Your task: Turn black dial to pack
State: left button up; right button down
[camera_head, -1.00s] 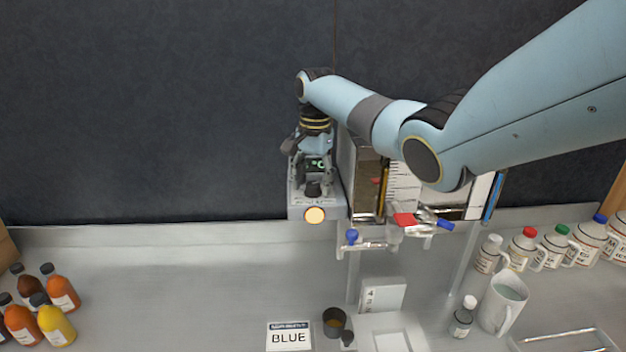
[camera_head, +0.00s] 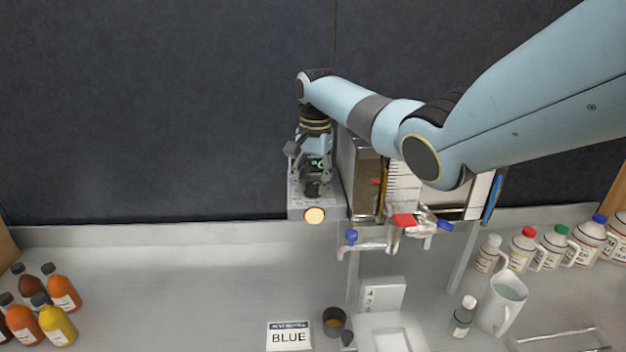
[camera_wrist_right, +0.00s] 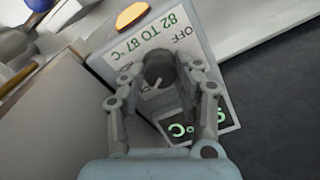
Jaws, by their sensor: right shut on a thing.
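The black dial (camera_wrist_right: 160,70) sits on the grey control box (camera_head: 297,206), between my right gripper's two fingers in the right wrist view. A pale line shows on the dial. My right gripper (camera_head: 313,185) reaches down to the box from above and is shut on the dial, which also shows in the head view (camera_head: 313,190). In the wrist view, the panel reads "OFF" and "82 TO 87 °C" near the dial. Other lettering beside the dial is partly hidden by a finger. A lit green display (camera_wrist_right: 190,128) is partly covered. My left gripper is not in view.
An orange lamp (camera_head: 314,215) glows on the box front. The evaporator (camera_head: 366,185) with blue- and red-handled taps stands just right of the box. Bottles (camera_head: 57,325) stand at left; jugs and a pitcher (camera_head: 503,303) stand at right. A "BLUE" sign (camera_head: 289,337) lies in front.

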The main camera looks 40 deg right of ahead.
aim_at(315, 184)
jog(key=shift+r+n+p, duration=0.15)
jog(key=shift+n+p, duration=0.55)
jog(key=shift+n, duration=0.3)
jog(key=n+p, duration=0.1)
jog(key=n, duration=0.1)
jog(key=shift+n, duration=0.4)
jog(key=n, duration=0.2)
jog(key=shift+n+p, duration=0.3)
jog(key=shift+p, duration=0.05)
jog(key=shift+n, duration=1.8)
jog(key=c, duration=0.9)
grip_release()
jog(key=shift+c, duration=0.2)
notch_tip(315, 184, up, 12)
jog(key=shift+d, duration=0.25)
